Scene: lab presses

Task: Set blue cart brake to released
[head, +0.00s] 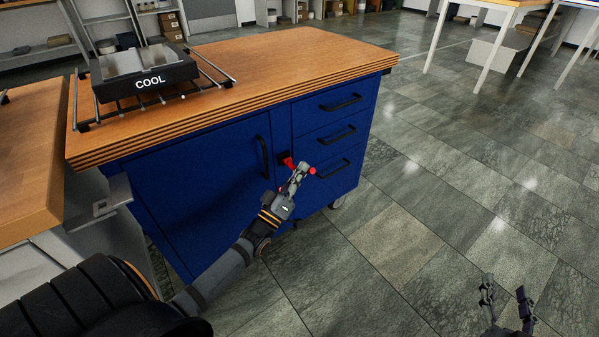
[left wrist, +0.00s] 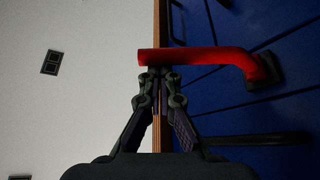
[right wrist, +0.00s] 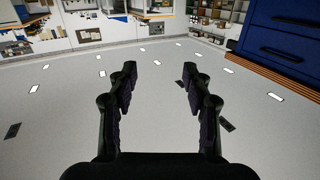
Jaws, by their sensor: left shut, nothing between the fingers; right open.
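The blue cart (head: 200,170) has a wooden top, a door on the left and drawers on the right. Its red brake lever (head: 287,162) sticks out from a dark mount on the front, between door and drawers. My left gripper (head: 304,167) is shut and empty at the lever and hides its middle. In the left wrist view the bent red lever (left wrist: 200,56) runs across just beyond the shut fingertips (left wrist: 158,76); I cannot tell if they touch. My right gripper (head: 505,292) is open and empty above the floor; its spread fingers show in the right wrist view (right wrist: 160,85).
A black device marked COOL (head: 147,72) sits on a rack on the cart's top. Black handles (head: 262,156) stick out from the door and drawers. Another wooden-topped bench (head: 30,165) stands close at left. The tiled floor (head: 450,190) at right is clear.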

